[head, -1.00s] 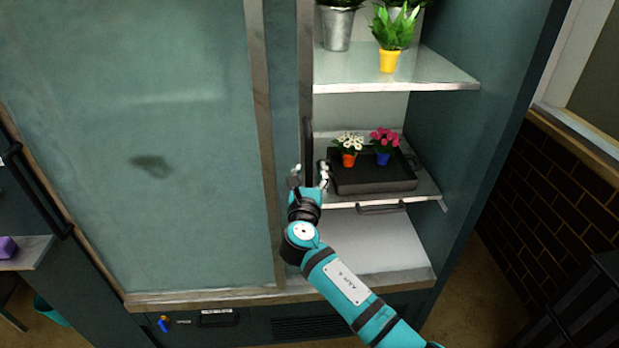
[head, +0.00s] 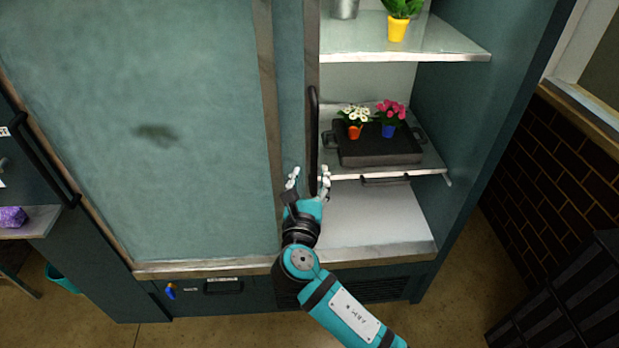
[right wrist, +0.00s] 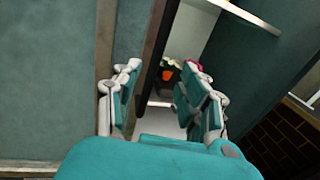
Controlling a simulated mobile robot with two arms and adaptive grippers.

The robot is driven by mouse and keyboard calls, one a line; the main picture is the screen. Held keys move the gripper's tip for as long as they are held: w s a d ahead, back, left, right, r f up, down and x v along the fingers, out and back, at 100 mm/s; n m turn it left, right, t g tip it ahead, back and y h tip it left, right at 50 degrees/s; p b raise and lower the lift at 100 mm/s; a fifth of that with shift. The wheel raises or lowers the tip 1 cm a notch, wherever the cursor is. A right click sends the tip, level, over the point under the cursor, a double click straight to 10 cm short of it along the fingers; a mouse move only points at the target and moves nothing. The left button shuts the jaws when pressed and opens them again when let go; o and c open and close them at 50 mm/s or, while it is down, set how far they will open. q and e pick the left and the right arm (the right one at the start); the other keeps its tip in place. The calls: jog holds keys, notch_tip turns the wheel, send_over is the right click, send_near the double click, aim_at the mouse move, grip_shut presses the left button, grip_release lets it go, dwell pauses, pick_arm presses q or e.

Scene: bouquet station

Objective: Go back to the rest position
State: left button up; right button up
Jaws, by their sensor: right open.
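My right gripper (head: 308,180) is open and empty in the head view, in front of the cabinet. Its fingers stand on either side of the lower end of the dark vertical door handle (head: 314,140); I cannot tell whether they touch it. In the right wrist view the two fingers (right wrist: 157,95) are spread apart, with the dark handle bar (right wrist: 155,75) showing beyond them. My left gripper is not in view.
The cabinet's right side is open. A dark tray (head: 378,158) on its middle shelf holds an orange pot (head: 354,132) of white flowers and a blue pot (head: 388,130) of pink flowers. A yellow pot (head: 397,29) stands above. A closed panel (head: 140,140) fills the left.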

jog(key=s+d+f+m+g+y, duration=0.1)
jog(key=d+f+m+g, duration=0.15)
jog(key=f, duration=0.95)
jog(key=s+d+f+m+g, duration=0.1)
jog(key=d+f+m+g, duration=0.15)
jog(key=f, duration=0.95)
jog(key=s+d+f+m+g+b, duration=0.1)
jog(key=s+d+f+m+g, duration=0.2)
jog(key=f, duration=0.5)
jog(key=s+d+f+m+g, duration=0.1)
jog(key=s+f+m, duration=0.3)
jog(key=s+f, duration=0.3)
jog(key=s+d+f+m+g+y, duration=0.15)
jog(key=s+d+f+m, duration=0.3)
jog(key=s+f, duration=0.45)
jog(key=s+d+f+m+g, duration=0.3)
jog(key=s+f+m, duration=0.2)
jog(key=s+f, duration=0.35)
jog(key=s+d+f+m+g, duration=0.1)
jog(key=s+d+f+m, duration=0.1)
jog(key=s, duration=0.5)
jog(key=s+d+f+m+g, duration=0.1)
jog(key=s+d+f+m, duration=0.1)
jog(key=s+m, duration=0.3)
jog(key=s+d+f+m+g+b, duration=0.1)
jog(key=s+d+f+m, duration=0.1)
jog(key=s, duration=0.7)
jog(key=shift+s+d+f+m, duration=0.15)
jog(key=shift+s+d+m, duration=0.25)
jog(key=shift+m, duration=0.45)
